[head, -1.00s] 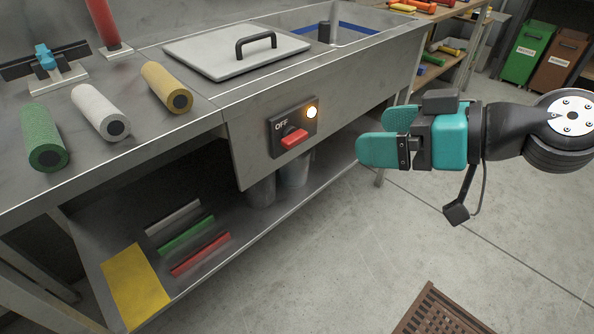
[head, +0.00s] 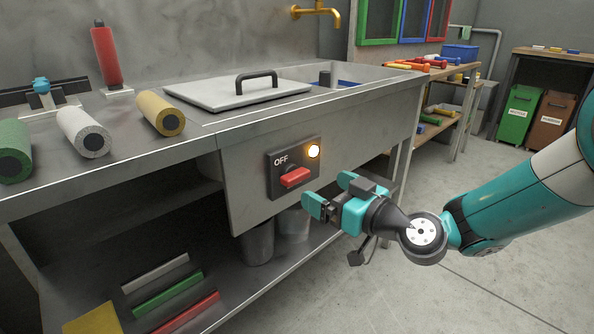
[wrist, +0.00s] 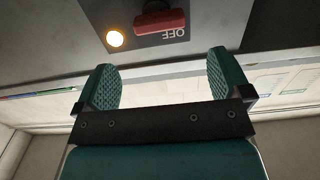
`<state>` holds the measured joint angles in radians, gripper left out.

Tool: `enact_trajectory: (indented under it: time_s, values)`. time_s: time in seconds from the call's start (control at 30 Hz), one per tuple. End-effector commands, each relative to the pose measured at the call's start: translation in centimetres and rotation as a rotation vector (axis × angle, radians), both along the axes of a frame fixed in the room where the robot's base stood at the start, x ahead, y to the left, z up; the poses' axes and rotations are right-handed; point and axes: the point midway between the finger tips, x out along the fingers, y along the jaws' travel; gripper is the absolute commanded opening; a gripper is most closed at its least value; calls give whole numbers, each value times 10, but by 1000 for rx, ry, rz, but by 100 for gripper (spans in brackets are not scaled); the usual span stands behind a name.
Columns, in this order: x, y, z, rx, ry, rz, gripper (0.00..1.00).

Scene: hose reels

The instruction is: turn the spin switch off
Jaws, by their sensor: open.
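The spin switch is a dark plate (head: 276,186) on the steel front panel under the sink, with a red handle (head: 295,178), the word OFF at its upper left and a glowing lamp (head: 313,151) at its upper right. The handle lies roughly sideways, not pointing up at OFF. My gripper (head: 328,190) is open and empty, just right of and slightly below the handle, apart from it. In the wrist view, upside down, the red handle (wrist: 160,21) and lit lamp (wrist: 115,39) show beyond my open fingers (wrist: 163,82).
A steel lid with a black handle (head: 237,94) lies on the counter above. Coloured bars (head: 168,294) lie on the lower shelf. Buckets (head: 257,243) hang or stand below the panel. The floor at right is clear.

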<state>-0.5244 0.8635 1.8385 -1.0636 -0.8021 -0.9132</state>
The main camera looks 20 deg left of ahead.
Motion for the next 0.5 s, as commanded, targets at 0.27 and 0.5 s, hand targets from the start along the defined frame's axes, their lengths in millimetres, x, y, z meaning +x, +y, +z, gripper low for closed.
enact_trajectory:
  time_s: [0.27,0.5]
  values:
    - [22,57,1,1,-3,3,96]
    - [33,81,0,0,1,1,96]
